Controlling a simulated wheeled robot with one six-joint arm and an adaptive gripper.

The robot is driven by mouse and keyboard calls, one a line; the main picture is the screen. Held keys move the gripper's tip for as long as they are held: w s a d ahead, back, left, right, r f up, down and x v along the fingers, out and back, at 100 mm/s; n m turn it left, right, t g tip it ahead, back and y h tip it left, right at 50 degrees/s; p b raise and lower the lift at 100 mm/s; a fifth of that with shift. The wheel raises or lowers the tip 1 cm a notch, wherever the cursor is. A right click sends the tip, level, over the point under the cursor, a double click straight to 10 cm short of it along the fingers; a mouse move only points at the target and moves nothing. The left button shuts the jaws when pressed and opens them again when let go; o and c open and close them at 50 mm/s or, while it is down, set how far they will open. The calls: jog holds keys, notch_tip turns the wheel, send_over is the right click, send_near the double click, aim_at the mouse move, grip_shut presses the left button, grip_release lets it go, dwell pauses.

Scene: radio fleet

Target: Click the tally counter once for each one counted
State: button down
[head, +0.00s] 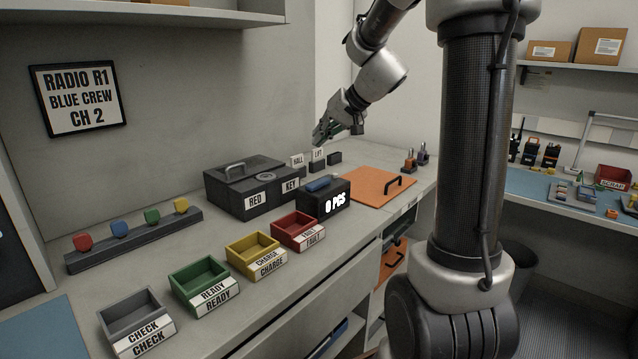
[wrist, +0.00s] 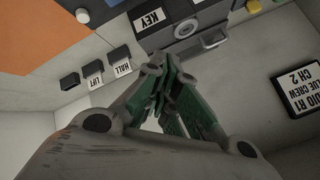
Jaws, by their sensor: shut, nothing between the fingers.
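The tally counter (head: 322,196) is a black box on the bench with a blue bar on top. Its front display reads "0 PCS". My gripper (head: 322,133) is above and behind the counter, near the wall, over the area of the small "HALL" and "LIFT" blocks. It is apart from the counter. In the wrist view my gripper (wrist: 158,70) is shut and empty, with green fingertips close together. The counter's display cannot be read in the wrist view.
A dark box marked "RED KEY" (head: 245,188) stands left of the counter. Red (head: 300,233), yellow (head: 256,258), green (head: 200,287) and grey (head: 138,322) trays line the bench front. An orange panel (head: 375,190) lies to the right. A rack (head: 135,240) holds coloured tags.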

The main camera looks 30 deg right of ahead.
aim_at(321, 181)
jog(key=shift+f, duration=4.35)
jog(key=shift+f, duration=0.15)
jog(key=shift+f, duration=0.25)
jog(key=shift+f, duration=0.5)
jog(key=shift+r, duration=0.9)
jog(key=shift+r, duration=2.55)
